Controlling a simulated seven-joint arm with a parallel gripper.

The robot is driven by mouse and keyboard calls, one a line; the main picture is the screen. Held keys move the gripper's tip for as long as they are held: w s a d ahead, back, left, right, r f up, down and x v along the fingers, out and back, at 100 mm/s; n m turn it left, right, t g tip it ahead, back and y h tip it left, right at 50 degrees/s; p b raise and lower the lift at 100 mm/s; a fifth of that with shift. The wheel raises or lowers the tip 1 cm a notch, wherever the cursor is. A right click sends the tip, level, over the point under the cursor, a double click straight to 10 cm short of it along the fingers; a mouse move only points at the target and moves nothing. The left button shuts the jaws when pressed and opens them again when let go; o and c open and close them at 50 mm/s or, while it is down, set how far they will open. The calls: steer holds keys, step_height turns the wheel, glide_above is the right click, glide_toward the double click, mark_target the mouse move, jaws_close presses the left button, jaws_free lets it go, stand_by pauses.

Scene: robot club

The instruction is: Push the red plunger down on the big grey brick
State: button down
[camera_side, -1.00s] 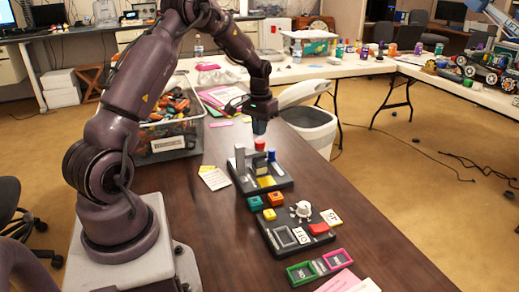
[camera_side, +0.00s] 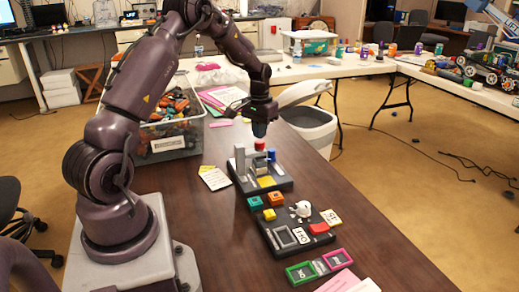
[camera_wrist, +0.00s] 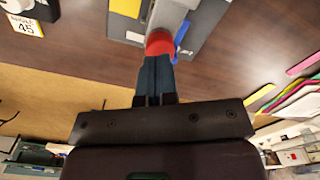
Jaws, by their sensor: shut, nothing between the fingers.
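The red plunger (camera_side: 260,145) stands upright on top of the big grey brick (camera_side: 256,164) on a dark base plate (camera_side: 284,186). My gripper (camera_side: 259,134) is shut and empty, pointing down directly over the plunger, with its tips at or just above the plunger's top. In the wrist view, the plunger (camera_wrist: 160,43) shows just beyond the shut fingertips (camera_wrist: 156,60), which cover part of it. The grey brick (camera_wrist: 168,15) lies behind it. I cannot tell whether the tips touch the plunger or how far down it sits.
A tall grey post (camera_side: 239,159) stands left of the plunger and a blue peg (camera_side: 272,156) right of it. A yellow block (camera_side: 266,181) lies in front. A second board (camera_side: 290,232) with buttons is nearer. A bin of parts (camera_side: 166,145) is behind left.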

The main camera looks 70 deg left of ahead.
mark_target(260, 141)
steer(key=shift+f, duration=1.15)
stand_by(0.7)
stand_by(0.4)
steer(key=shift+r, duration=3.55)
steer(key=s+d+r+m+t, duration=0.2)
steer(key=s+d+r, duration=0.3)
steer(key=d, duration=0.4)
steer(key=s+d+r+m+t, duration=0.1)
steer(key=s+d+r, duration=0.4)
steer(key=d, duration=0.5)
steer(key=s+d+r+m+t, duration=0.2)
steer(key=s+d+r, duration=0.4)
steer(key=d, duration=0.4)
steer(key=shift+s+d+m+t, duration=0.3)
steer(key=shift+s+m, duration=0.2)
steer(key=shift+s, duration=0.2)
